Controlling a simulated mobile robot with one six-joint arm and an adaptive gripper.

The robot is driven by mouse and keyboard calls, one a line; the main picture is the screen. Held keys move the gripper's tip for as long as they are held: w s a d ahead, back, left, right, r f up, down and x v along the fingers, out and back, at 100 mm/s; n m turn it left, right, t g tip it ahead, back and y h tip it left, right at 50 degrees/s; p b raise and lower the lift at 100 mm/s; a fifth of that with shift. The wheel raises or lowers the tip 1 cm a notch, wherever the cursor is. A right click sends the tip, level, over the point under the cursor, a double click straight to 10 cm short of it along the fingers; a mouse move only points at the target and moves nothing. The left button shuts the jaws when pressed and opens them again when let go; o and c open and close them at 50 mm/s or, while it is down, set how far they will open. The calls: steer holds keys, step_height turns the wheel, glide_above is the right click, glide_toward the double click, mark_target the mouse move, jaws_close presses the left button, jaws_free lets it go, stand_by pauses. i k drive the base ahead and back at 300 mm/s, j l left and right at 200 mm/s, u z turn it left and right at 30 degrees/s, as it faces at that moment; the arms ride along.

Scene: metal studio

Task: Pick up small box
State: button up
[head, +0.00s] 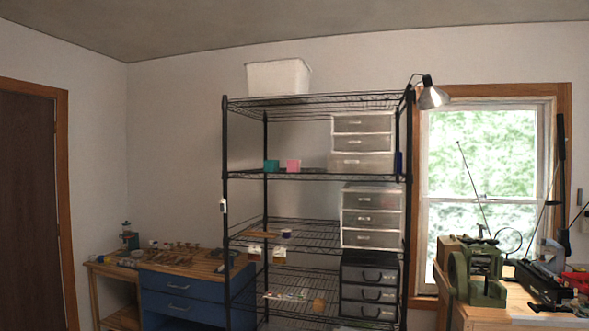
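Other small items lie on the shelves below, too small to make out. My gripper is not in the head view.
White drawer units (361,144) stand on the rack's right side, with a black one (369,286) lower down. A white bin (278,77) sits on top. A blue-drawered workbench (180,290) is left. A bench with green machinery (478,272) is right, by the window.

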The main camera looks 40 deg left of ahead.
mark_target(318, 304)
steer(key=i+j+u, duration=0.45)
steer(key=j, duration=0.2)
steer(key=i+j+u, duration=0.4)
steer(key=i+j, duration=0.25)
steer(key=j, duration=0.1)
